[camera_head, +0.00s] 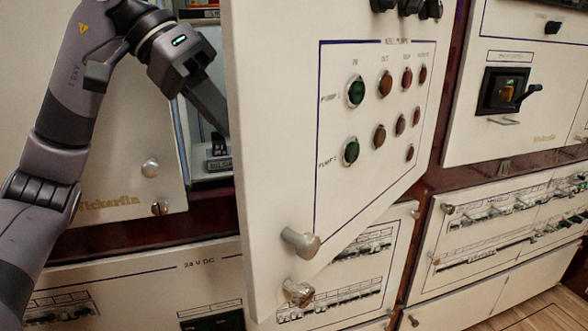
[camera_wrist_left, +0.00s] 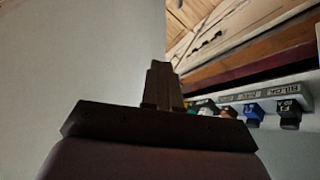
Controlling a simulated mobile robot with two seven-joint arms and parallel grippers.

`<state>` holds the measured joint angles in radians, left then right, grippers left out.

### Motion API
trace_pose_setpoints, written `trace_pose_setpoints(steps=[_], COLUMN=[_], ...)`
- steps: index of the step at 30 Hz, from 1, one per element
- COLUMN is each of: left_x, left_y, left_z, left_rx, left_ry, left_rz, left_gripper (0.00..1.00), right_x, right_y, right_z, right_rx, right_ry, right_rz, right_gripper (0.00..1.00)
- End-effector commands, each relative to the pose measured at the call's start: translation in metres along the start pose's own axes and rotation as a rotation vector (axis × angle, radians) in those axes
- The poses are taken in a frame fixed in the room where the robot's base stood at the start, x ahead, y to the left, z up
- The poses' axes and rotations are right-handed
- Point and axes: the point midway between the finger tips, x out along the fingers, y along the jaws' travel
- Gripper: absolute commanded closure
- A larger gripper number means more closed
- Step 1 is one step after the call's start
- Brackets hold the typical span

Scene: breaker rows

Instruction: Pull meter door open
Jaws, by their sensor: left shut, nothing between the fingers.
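A cream door (camera_head: 375,125) with a blue outline, green and red round lamps and dark knobs at its top stands ajar, swung out from the cabinet. I take it as the meter door; its label is too small to read surely. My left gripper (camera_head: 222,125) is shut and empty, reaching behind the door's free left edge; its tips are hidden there. In the left wrist view the shut fingers (camera_wrist_left: 163,82) point up beside a plain grey surface (camera_wrist_left: 80,70), likely the door's inner face. Whether they touch it I cannot tell. My right gripper is not in view.
A row of labelled breakers (camera_wrist_left: 265,110) shows right of the fingers in the left wrist view. Metal knobs (camera_head: 300,242) stick out at the door's lower left. A panel with a dark switch (camera_head: 505,90) is at right. Breaker panels (camera_head: 510,225) run below.

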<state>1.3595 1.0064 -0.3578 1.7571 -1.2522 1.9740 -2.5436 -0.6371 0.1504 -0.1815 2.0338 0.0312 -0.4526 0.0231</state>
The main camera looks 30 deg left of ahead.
Motion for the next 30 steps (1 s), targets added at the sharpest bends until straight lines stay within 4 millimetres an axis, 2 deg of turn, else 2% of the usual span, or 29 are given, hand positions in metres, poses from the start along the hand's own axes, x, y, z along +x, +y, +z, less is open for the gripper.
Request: trace_pose_setpoints(steps=[5, 18, 21, 24, 30], left_x=[0.016, 0.104, 0.108, 0.114, 0.118], left_y=[-0.002, 0.001, 0.018, 0.027, 0.035], left_z=[0.002, 0.002, 0.001, 0.001, 0.002], left_rx=[0.006, 0.007, 0.009, 0.006, 0.003], left_ry=[-0.01, -0.007, -0.006, -0.005, -0.004], left_rz=[-0.007, -0.003, -0.002, -0.003, -0.003], left_gripper=[1.0, 1.0, 1.0, 1.0, 1.0], right_x=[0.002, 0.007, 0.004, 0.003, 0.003], right_y=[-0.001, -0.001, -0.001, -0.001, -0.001], right_z=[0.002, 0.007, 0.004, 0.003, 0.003], right_rx=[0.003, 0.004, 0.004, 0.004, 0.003], right_ry=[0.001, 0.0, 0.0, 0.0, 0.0], right_rz=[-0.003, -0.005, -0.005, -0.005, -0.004], right_gripper=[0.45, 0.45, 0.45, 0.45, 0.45])
